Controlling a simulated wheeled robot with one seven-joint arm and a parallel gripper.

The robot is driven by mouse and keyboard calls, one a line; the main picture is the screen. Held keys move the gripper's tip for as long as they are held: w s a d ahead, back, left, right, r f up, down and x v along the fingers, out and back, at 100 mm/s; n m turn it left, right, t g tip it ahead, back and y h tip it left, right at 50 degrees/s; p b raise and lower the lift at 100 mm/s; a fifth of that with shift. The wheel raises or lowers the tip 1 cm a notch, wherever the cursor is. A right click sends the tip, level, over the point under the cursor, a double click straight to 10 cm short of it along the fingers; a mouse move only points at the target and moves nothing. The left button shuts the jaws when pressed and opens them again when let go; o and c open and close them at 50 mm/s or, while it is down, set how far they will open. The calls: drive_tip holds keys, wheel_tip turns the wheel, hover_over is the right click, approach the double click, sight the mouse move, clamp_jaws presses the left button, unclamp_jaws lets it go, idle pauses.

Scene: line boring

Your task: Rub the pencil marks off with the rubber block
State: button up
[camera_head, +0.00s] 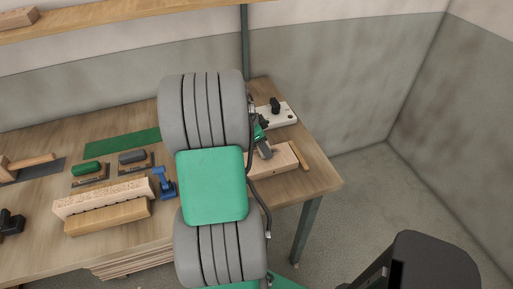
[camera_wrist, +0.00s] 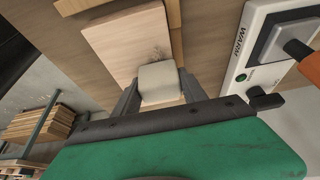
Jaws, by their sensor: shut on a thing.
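My gripper (camera_wrist: 158,92) is shut on the pale grey rubber block (camera_wrist: 160,78) in the wrist view, with a dark finger on each side of it. The block is over a light wooden board (camera_wrist: 115,42), near its edge; I cannot tell for certain whether it touches the wood. Faint grey pencil marks (camera_wrist: 157,53) show on the board just beyond the block; the block may cover more of them. In the head view my gripper (camera_head: 264,150) is over the board (camera_head: 278,165) at the table's right end, and my arm hides part of this area.
A white device (camera_wrist: 252,45) with a black knob lies beside the board. A wooden strip (camera_head: 300,156) lies along the board's right side. Wooden blocks (camera_head: 105,215), a blue clamp (camera_head: 163,184) and a green-topped tool (camera_head: 88,170) stand to the left on the workbench (camera_head: 40,225).

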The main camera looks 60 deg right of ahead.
sight(253, 156)
idle(0.4)
drive_tip(key=shift+w+a+f, duration=0.1)
drive_tip(key=shift+w+a, duration=0.3)
drive_tip(key=shift+w, duration=0.05)
drive_tip(key=shift+w+a+b, duration=0.4)
drive_tip(key=shift+w+a, duration=0.95)
drive_tip(key=shift+a, duration=0.05)
drive_tip(key=shift+s+d, duration=0.95)
